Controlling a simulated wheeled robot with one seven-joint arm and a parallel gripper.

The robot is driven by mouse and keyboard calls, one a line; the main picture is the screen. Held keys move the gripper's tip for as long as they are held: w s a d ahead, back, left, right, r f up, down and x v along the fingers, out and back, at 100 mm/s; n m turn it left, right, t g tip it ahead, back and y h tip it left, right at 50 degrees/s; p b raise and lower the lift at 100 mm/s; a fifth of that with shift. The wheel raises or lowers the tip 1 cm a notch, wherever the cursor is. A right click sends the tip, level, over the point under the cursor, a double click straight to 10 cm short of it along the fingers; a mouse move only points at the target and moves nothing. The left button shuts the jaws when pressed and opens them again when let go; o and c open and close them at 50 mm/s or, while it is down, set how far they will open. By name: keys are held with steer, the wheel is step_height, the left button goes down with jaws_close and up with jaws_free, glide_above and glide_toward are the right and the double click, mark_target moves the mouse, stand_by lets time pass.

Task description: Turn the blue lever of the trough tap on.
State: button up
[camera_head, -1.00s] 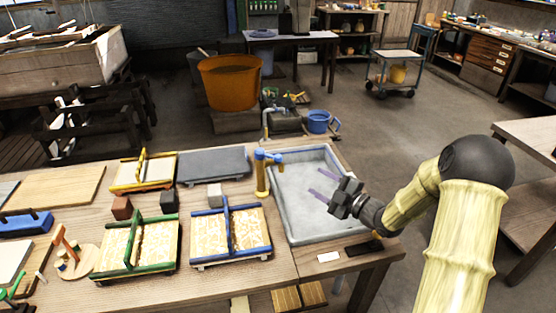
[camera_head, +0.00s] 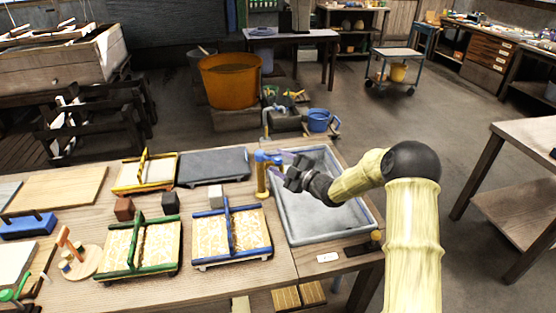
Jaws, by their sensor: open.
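The trough tap (camera_head: 262,180) is a yellow upright post at the left edge of the grey trough (camera_head: 343,228). Its blue lever (camera_head: 264,157) is at the top of the post. My gripper (camera_head: 278,164) is over the trough's left side, just right of the tap head, with its fingers pointing left toward the lever. It is open. The fingertips overlap the tap head in this view, and I cannot tell whether they touch it. The tap's spout is partly hidden behind my gripper.
A blue-framed mould (camera_head: 207,240) and a green-framed mould (camera_head: 116,252) lie on the table left of the trough. The right part of the trough is clear.

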steer(key=shift+w+a, duration=0.35)
steer(key=shift+a, duration=0.1)
steer(key=shift+c, duration=0.2)
jaws_close()
